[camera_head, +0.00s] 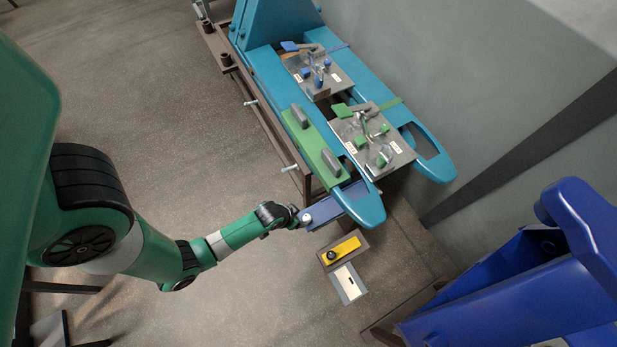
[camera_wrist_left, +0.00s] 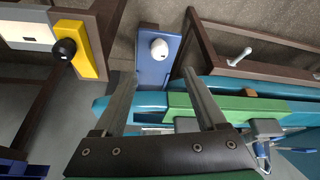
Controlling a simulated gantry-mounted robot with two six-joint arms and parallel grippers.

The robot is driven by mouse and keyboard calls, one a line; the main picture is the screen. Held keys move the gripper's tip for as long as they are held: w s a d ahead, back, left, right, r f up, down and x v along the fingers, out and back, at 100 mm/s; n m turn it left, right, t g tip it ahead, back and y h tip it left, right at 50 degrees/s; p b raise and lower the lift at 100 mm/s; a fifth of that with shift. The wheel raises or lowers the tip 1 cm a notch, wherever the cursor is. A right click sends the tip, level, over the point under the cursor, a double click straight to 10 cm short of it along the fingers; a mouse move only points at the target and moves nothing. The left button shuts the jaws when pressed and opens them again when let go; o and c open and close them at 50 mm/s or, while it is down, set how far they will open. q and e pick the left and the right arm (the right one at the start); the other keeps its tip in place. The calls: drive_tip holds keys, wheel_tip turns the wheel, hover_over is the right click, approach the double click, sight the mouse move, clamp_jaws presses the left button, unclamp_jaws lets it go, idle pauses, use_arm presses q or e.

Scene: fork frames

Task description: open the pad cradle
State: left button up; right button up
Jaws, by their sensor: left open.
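I cannot tell for certain which part is the pad cradle. A dark blue plate (camera_head: 340,203) with a white round knob (camera_head: 306,217) sticks out by the near tip of the light blue fork (camera_head: 369,212). In the left wrist view the plate (camera_wrist_left: 152,78) and its knob (camera_wrist_left: 159,49) lie ahead, between and beyond the fingertips. My left gripper (camera_head: 292,214) is open and empty, close to the knob; contact cannot be told. It also shows in the left wrist view (camera_wrist_left: 162,72). A green plate (camera_head: 318,148) with grey pads lies along the fork. My right gripper is out of view.
A yellow block (camera_head: 346,247) with a black knob and a pale panel (camera_head: 349,284) sit below the fork tip. Two clamp plates (camera_head: 373,143) (camera_head: 320,75) bridge the forks. A brown rail (camera_head: 262,120) with pegs runs alongside. A dark blue structure (camera_head: 510,290) stands lower right.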

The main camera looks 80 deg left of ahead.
sight(307, 217)
use_arm(q)
drive_tip(key=b+x, duration=0.8)
drive_tip(key=x, duration=0.3)
drive_tip(key=shift+w+f, duration=0.2)
clamp_jaws()
idle(0.9)
